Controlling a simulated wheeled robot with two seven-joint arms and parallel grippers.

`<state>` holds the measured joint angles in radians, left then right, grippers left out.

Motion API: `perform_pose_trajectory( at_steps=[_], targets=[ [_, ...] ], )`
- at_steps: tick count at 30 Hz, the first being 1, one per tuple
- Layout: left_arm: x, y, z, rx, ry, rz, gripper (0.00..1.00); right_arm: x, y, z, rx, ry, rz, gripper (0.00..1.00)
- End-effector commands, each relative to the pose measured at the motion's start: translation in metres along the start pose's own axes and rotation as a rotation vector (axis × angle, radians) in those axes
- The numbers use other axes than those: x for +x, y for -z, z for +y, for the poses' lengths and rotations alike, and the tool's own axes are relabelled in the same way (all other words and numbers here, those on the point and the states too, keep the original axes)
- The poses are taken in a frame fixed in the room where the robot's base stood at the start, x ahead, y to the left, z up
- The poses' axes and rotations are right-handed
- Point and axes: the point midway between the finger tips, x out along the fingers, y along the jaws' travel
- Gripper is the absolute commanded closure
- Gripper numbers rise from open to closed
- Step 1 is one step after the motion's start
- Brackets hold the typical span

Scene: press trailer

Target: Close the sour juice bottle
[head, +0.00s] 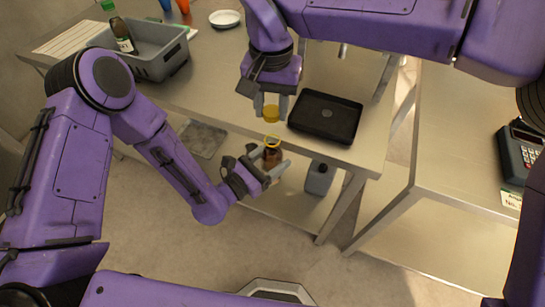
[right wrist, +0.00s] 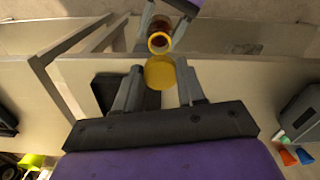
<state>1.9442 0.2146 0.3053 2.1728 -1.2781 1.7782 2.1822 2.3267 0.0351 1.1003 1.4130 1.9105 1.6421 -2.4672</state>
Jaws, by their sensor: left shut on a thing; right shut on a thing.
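The brown sour juice bottle (head: 271,156) has a yellow ring around its open mouth. My left gripper (head: 268,162) is shut on its body and holds it in front of the table edge. The yellow cap (head: 271,114) is held between the fingers of my right gripper (head: 271,107), just above the bottle in the head view. In the right wrist view the cap (right wrist: 160,73) sits between my right fingertips (right wrist: 158,88). The bottle's open mouth (right wrist: 159,41) shows just beyond it, and the cap is apart from the bottle.
A black tray (head: 325,116) lies on the steel table right of my right gripper. A grey crate (head: 160,66) with a green bottle (head: 122,36) stands at the left. A white plate (head: 225,18) is at the back. A grey container (head: 319,178) stands on the lower shelf.

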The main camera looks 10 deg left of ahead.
Motion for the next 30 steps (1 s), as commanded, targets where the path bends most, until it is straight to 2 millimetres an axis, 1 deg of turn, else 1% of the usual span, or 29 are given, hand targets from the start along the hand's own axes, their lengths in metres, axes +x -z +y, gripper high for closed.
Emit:
perform_pose_trajectory(
  at_steps=[10,21,25,30],
  targets=[
    [0.001,-0.001,0.0,0.0,0.0,-0.002,0.93,0.002,-0.001,0.001,0.009,0.0,0.0,0.89],
    [0.001,-0.001,0.0,0.0,0.0,-0.002,0.93,0.036,-0.001,0.001,0.008,-0.002,-0.001,0.89],
    [0.001,-0.001,0.0,0.0,0.0,-0.002,0.93,0.041,-0.001,0.001,0.008,0.0,-0.001,0.89],
    [0.001,-0.001,0.0,0.0,0.0,-0.002,0.93,0.041,-0.001,0.001,0.008,0.0,0.0,0.89]
  ],
)
